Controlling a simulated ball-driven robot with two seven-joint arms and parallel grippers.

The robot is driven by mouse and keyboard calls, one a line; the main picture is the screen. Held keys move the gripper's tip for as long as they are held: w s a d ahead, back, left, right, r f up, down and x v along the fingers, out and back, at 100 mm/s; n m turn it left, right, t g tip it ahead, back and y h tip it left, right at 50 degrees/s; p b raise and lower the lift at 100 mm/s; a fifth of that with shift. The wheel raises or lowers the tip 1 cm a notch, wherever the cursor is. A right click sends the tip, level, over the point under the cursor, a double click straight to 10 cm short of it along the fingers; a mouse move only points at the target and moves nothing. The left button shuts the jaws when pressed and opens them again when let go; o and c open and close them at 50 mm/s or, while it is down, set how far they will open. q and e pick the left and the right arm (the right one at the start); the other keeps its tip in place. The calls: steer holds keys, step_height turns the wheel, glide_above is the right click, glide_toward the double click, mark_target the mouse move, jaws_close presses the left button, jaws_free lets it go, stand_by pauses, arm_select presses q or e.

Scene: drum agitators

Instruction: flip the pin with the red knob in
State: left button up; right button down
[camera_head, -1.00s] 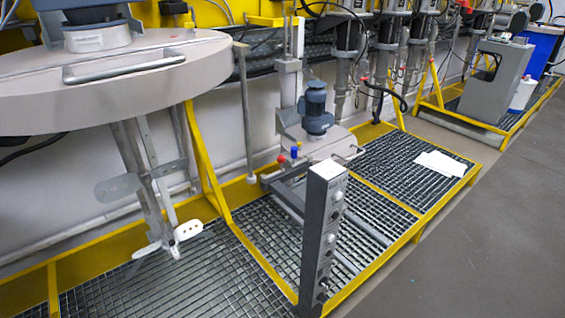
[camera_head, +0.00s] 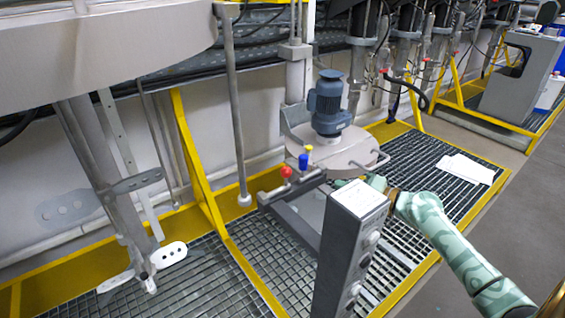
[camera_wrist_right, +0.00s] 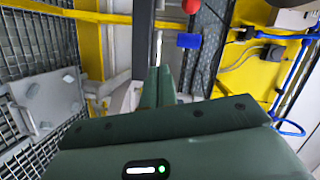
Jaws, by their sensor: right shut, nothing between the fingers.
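The red knob (camera_head: 286,171) stands at the front end of a grey bar on the agitator frame, left of the control post in the head view. It also shows at the top edge of the right wrist view (camera_wrist_right: 191,6). A blue knob (camera_head: 303,161) and a small yellow one (camera_head: 309,149) are just right of it. My right gripper (camera_wrist_right: 158,72) is shut and empty, its fingers side by side, apart from the red knob. In the head view it is partly hidden behind the control post. My left gripper is out of view.
The grey control post (camera_head: 352,235) stands close in front of my right forearm. A blue motor (camera_head: 328,105) on a round lid is behind the knobs. A large round lid (camera_head: 100,50) with a mixer shaft fills the left. Papers (camera_head: 465,168) lie on the right grating.

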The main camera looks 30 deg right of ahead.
mark_target(302, 169)
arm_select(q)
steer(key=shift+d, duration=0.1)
arm_select(e)
steer(key=a+r+y, duration=0.2)
steer(key=a+r, duration=0.1)
steer(key=shift+w+r, duration=0.15)
steer(key=shift+r, duration=0.15)
steer(key=shift+w, duration=0.1)
